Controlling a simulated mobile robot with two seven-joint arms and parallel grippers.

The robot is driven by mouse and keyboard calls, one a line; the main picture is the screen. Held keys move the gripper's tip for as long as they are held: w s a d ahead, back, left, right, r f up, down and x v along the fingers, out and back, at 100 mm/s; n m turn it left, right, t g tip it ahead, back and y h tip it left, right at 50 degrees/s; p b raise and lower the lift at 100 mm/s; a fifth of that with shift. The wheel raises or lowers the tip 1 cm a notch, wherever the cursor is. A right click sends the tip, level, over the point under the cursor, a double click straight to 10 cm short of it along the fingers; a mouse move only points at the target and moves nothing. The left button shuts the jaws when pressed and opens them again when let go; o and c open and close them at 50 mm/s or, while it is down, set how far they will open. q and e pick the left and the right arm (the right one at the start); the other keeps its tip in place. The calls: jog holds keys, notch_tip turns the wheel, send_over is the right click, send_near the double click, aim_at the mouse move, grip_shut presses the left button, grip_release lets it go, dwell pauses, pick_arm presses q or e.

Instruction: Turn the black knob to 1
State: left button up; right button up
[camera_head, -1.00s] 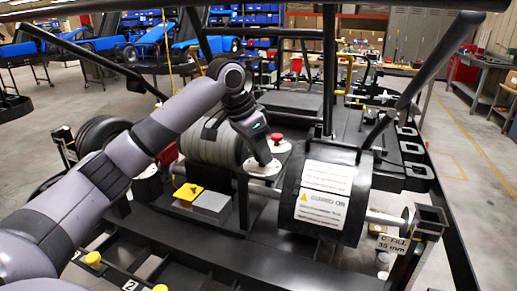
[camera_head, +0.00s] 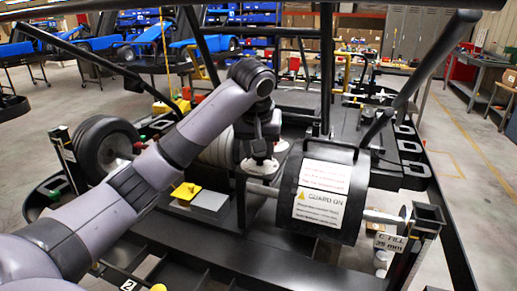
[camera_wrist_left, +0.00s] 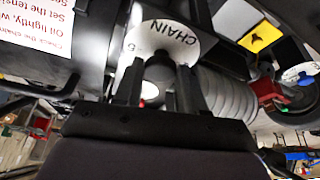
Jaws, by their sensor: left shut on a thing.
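My left gripper (camera_head: 259,158) points down at a white round dial plate (camera_head: 263,169) beside the black guard drum. In the left wrist view the fingers (camera_wrist_left: 160,90) stand on both sides of the black knob (camera_wrist_left: 160,68) and are shut on it. The knob sits on the white dial plate (camera_wrist_left: 150,35), which is marked "CHAIN" and carries a figure that looks like a 5. The fingers and knob hide part of the dial, and no 1 is readable. In the head view the gripper hides the knob. My right gripper is in neither view.
The black guard drum (camera_head: 324,215) with white labels stands just right of the gripper. A yellow plate (camera_head: 186,191) and a grey plate (camera_head: 209,200) lie to the left. A red part (camera_wrist_left: 266,88) by another white dial (camera_wrist_left: 300,72) shows in the wrist view. Dark frame bars surround the area.

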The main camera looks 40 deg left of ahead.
pick_arm(q)
jog(key=shift+r+n+y, duration=0.1)
jog(key=shift+n+y, duration=0.2)
jog(key=shift+n, duration=0.4)
jog(key=o, duration=1)
jog(key=v, duration=0.7)
jog(key=shift+w+d, duration=0.1)
jog(key=shift+w, duration=0.05)
